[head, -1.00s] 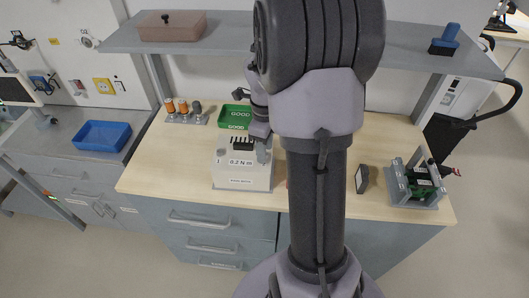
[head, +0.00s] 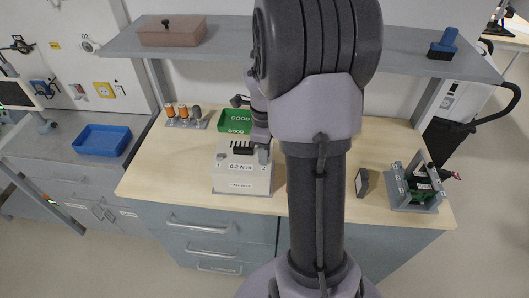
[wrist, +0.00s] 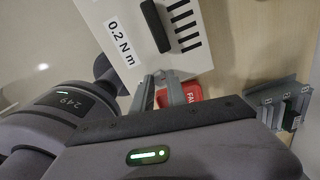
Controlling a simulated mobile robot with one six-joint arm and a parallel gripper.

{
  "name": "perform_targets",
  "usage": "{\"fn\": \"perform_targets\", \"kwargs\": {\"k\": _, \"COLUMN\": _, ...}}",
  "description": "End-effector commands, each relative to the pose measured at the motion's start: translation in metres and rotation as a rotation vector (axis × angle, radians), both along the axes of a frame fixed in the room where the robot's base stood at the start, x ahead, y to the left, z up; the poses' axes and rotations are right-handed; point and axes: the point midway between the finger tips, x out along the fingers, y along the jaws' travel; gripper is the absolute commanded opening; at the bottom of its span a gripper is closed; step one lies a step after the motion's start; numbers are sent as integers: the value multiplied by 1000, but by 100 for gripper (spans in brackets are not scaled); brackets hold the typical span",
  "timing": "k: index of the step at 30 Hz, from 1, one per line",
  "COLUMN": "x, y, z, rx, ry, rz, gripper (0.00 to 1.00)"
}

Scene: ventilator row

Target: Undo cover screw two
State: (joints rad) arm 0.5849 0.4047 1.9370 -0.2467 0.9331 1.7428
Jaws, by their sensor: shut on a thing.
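The white cover unit (head: 228,182) stands on the bench, with a "0.2 N m" label, a black bar and dark slots on top. The marks 1 and 2 show at its left and right. My gripper (head: 263,155) is at the right side, by the mark 2, and is shut on cover screw two. The screw itself is hidden by the fingers. In the wrist view my fingers (wrist: 160,90) reach to the edge of the unit (wrist: 133,62).
A green GOOD tray (head: 236,119) lies behind the unit. A red FAIL tray (wrist: 195,93) is beside my fingers. A grey fixture with a green board (head: 414,187) and a small dark block (head: 361,182) stand at right. Orange-topped containers (head: 183,111) stand at left. A shelf (head: 225,43) hangs above.

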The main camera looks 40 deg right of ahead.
Motion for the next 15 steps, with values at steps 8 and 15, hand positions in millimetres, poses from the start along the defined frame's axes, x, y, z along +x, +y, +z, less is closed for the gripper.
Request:
{"fn": "perform_targets", "kwargs": {"k": 8, "x": 0, "y": 0, "z": 1, "rx": 0, "ry": 0, "rz": 218, "gripper": 0}}
{"fn": "perform_targets", "kwargs": {"k": 15, "x": 0, "y": 0, "z": 2, "rx": 0, "ry": -1, "rz": 448, "gripper": 0}}
